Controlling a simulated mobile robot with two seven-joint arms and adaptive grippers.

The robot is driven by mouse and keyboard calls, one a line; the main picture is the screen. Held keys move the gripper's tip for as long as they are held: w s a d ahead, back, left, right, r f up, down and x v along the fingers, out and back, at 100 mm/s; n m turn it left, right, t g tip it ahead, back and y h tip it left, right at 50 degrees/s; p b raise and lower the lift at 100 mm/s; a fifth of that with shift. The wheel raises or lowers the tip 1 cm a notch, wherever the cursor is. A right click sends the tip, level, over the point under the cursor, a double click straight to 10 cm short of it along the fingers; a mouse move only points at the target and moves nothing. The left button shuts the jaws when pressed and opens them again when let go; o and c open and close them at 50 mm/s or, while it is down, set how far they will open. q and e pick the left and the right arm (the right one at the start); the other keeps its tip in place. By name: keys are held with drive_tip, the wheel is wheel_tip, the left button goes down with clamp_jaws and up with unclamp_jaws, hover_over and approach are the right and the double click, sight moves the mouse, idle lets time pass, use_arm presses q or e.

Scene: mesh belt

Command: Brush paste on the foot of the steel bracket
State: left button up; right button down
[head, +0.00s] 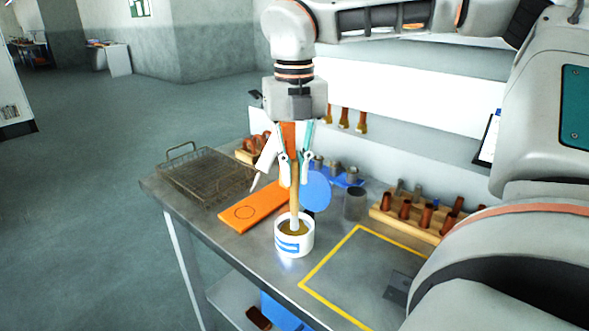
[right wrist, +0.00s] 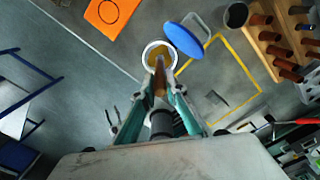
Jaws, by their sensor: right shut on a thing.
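My right gripper (head: 294,165) is shut on the brush (head: 295,198), which has a pale wooden handle and hangs nearly upright. The brush's lower end is inside the mouth of the white paste pot (head: 293,246), which has a blue label and holds brown paste. In the right wrist view the brush (right wrist: 160,80) runs from between the fingers to the pot (right wrist: 147,52). Its tip is hidden in the pot. The steel bracket (head: 397,289) appears as a dark grey piece inside the yellow outline, partly behind my arm; it also shows in the right wrist view (right wrist: 216,98). My left gripper is not in view.
A blue disc (head: 317,192) is behind the pot, and an orange board (head: 254,206) lies to its left. A wire basket (head: 207,174) is at the table's left end. A wooden rack (head: 415,219) with copper pieces and a grey cup (head: 355,204) stand behind.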

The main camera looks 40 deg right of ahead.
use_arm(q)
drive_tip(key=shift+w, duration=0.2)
use_arm(e)
drive_tip(key=shift+f, duration=0.15)
idle(0.5)
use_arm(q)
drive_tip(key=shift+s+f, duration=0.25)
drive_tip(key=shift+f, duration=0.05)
use_arm(e)
drive_tip(key=shift+s, duration=0.1)
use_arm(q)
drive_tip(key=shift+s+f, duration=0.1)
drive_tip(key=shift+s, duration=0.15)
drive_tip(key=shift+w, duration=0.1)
use_arm(e)
drive_tip(key=shift+r, duration=1.1)
drive_tip(key=shift+r+p, duration=0.95)
drive_tip(key=shift+r, duration=1.45)
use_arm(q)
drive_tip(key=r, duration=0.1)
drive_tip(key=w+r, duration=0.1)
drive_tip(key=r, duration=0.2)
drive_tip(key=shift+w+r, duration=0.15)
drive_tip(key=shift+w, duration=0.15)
use_arm(e)
drive_tip(key=shift+r, duration=0.1)
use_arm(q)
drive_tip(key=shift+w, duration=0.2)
